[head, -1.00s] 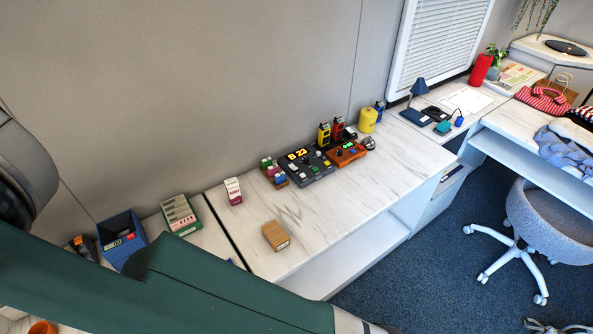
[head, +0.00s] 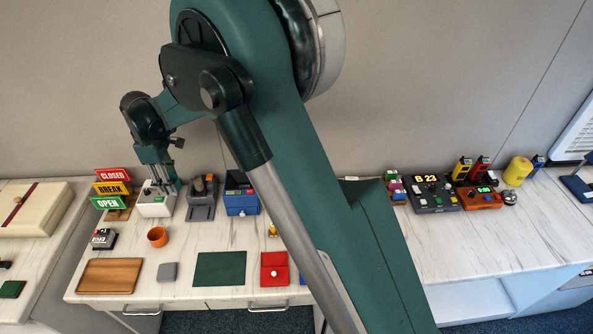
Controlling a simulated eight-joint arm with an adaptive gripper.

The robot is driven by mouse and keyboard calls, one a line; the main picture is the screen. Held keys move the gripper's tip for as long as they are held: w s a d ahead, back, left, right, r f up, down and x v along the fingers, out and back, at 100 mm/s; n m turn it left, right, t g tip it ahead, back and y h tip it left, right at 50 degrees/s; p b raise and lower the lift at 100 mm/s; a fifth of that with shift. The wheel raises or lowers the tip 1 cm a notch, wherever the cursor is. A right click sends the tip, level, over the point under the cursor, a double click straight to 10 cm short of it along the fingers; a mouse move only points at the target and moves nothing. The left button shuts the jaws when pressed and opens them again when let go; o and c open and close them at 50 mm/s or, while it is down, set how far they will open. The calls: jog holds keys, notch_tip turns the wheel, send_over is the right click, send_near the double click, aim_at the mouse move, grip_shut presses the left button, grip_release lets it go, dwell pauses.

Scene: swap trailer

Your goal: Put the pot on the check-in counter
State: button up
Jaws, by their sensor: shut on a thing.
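An orange pot (head: 157,237) stands upright on the marble-patterned counter (head: 130,250) at the left, apart from my gripper. My gripper (head: 160,188) points down at the back of this counter, beyond the pot. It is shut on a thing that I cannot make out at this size. Its fingertips overlap a white device (head: 153,206) in the picture; I cannot tell whether they touch it. Another marble-patterned counter (head: 450,250) lies to the right, partly behind my arm. I cannot tell from any label which surface is the check-in counter.
A sign stack (head: 112,188), a grey device (head: 202,200) and a blue box (head: 241,197) line the back. A wooden tray (head: 108,275), green mat (head: 220,268) and red item (head: 274,268) lie in front. The right counter has free room before its display console (head: 433,193).

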jog(key=w+d+m, duration=0.2)
jog(key=w+d, duration=0.1)
jog(key=d, duration=1.2)
jog(key=w+d+m, duration=0.2)
jog(key=d+m, duration=0.1)
jog(key=d, duration=1.2)
jog(key=w+d+m, duration=0.2)
jog(key=w+d, duration=0.1)
jog(key=d, duration=1.2)
jog(key=s+d+m, duration=0.3)
jog(key=s+d, duration=0.3)
jog(key=d, duration=0.6)
jog(key=s+d+m, duration=0.2)
jog(key=s+d, duration=0.4)
jog(key=d, duration=0.7)
jog(key=s+d+m, duration=0.3)
jog(key=s+d, duration=0.3)
jog(key=d, duration=0.6)
jog(key=f, duration=0.2)
jog(key=f+p, duration=0.1)
jog(key=f, duration=0.2)
jog(key=shift+w+d+f, duration=0.15)
jog(key=shift+w+f, duration=0.05)
jog(key=shift+f, duration=0.05)
jog(key=shift+f, duration=0.1)
jog(key=shift+f+b, duration=0.6)
jog(key=shift+f, duration=2.4)
